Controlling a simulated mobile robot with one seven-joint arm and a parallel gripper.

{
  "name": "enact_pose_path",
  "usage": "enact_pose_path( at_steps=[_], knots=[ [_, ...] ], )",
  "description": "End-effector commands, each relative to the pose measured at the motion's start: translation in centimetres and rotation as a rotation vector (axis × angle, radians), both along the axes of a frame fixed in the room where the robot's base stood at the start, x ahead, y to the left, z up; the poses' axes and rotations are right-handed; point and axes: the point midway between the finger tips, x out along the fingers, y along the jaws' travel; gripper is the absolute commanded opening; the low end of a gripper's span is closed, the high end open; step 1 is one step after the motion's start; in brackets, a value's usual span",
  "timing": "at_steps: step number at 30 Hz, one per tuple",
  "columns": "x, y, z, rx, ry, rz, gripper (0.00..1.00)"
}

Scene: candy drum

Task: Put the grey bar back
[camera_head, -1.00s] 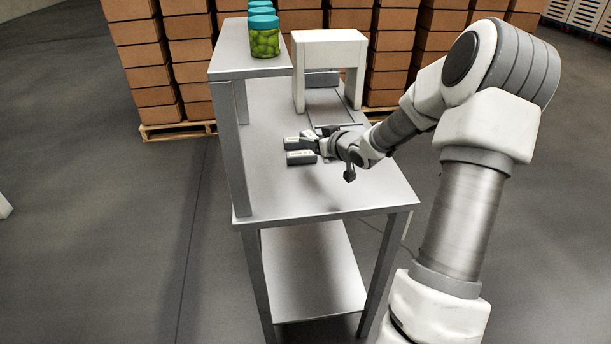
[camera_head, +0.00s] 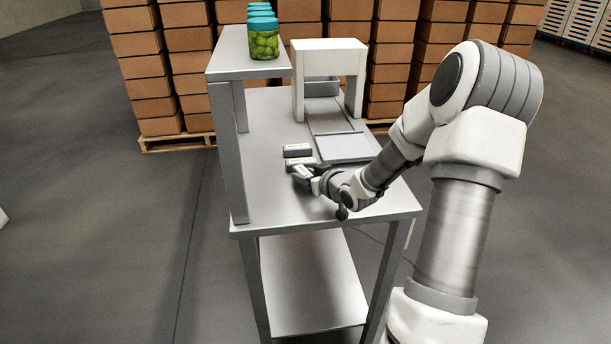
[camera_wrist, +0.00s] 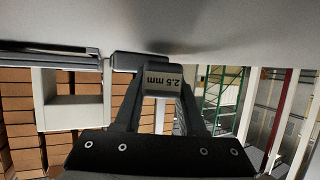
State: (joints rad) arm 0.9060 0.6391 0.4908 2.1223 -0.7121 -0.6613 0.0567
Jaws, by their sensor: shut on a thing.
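My gripper (camera_head: 309,174) is low over the near part of the grey table, just in front of two bars. It is shut on a small grey bar; in the wrist view the pale face of this bar (camera_wrist: 163,80) reads "2.5 mm" between the fingers. One dark bar with a pale top (camera_head: 297,150) lies on the table behind. A second such bar (camera_head: 299,162) lies nearer, close to my fingers. Whether the held bar touches the table or the nearer bar, I cannot tell.
A white arch (camera_head: 330,46) stands at the back of the table over a track with a flat grey plate (camera_head: 343,147) at its near end. A raised shelf (camera_head: 244,64) on the left bears several jars of green candy (camera_head: 264,42). Stacked boxes stand behind.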

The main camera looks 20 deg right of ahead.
Motion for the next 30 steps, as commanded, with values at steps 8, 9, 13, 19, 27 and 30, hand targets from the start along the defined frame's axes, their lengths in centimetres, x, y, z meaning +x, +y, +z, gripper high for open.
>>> enact_pose_path(
  at_steps=[8,9,13,19,27,30],
  knots=[
    [0.0,0.0,-1.2,0.001,0.002,0.001,0.00],
    [0.0,0.0,-1.3,0.002,0.003,0.000,0.00],
    [-0.1,0.0,-1.6,0.004,0.007,0.000,0.00],
    [-0.3,0.0,-1.9,0.005,0.013,0.000,0.69],
    [-0.3,0.0,-1.9,0.004,0.017,-0.001,0.69],
    [-0.4,0.0,-1.4,0.004,0.017,-0.001,0.69]
  ],
)
